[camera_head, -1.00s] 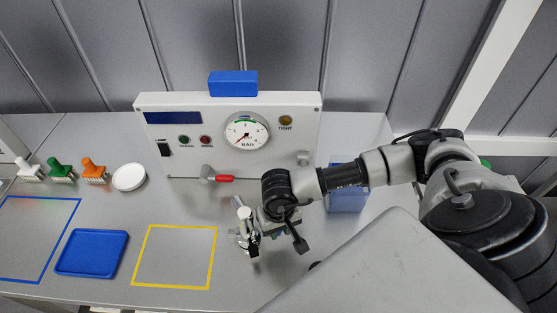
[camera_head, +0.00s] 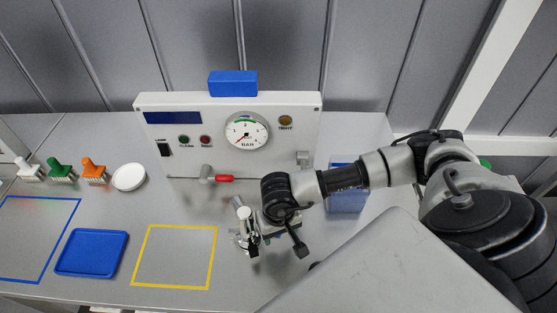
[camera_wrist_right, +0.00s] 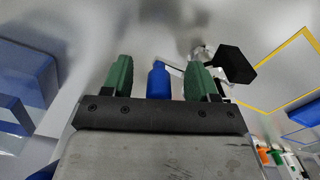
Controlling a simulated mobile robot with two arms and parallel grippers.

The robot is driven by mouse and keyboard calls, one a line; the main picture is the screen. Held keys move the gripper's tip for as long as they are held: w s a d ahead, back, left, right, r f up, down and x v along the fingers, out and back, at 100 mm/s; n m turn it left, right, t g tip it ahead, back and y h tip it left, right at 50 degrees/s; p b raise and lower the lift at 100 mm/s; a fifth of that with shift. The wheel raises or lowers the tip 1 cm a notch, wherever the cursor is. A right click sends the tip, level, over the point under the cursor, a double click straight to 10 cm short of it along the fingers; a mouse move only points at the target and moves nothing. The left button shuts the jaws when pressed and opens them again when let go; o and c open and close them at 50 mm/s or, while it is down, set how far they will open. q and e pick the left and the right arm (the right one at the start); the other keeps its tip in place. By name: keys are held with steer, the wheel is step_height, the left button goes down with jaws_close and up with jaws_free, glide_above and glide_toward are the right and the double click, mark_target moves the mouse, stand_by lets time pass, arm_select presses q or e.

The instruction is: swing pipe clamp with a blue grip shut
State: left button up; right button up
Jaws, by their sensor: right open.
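The pipe clamp (camera_head: 243,213) is a small metal fitting standing on the bench below the white panel, left of my right gripper. In the right wrist view its blue grip (camera_wrist_right: 158,83) sits between the two green fingers of my right gripper (camera_wrist_right: 160,64), with gaps on both sides. The right gripper (camera_head: 264,233) is open around the grip and low over the bench in the head view. There the arm and hand hide most of the grip. I cannot tell the clamp's exact swing angle. My left gripper is not in view.
A white panel (camera_head: 275,160) with a gauge and a red-handled valve (camera_head: 222,179) stands behind. A blue bin (camera_head: 347,201) is right of the hand. A yellow square outline (camera_head: 213,250), blue tray (camera_head: 92,274) and white dish (camera_head: 128,178) lie left. The front middle bench is clear.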

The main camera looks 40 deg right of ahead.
steer(key=shift+w+a+r, duration=0.1)
steer(key=shift+a, duration=0.05)
stand_by(0.3)
steer(key=shift+r+p, duration=2.25)
steer(key=shift+r, duration=1.7)
steer(key=shift+f, duration=0.1)
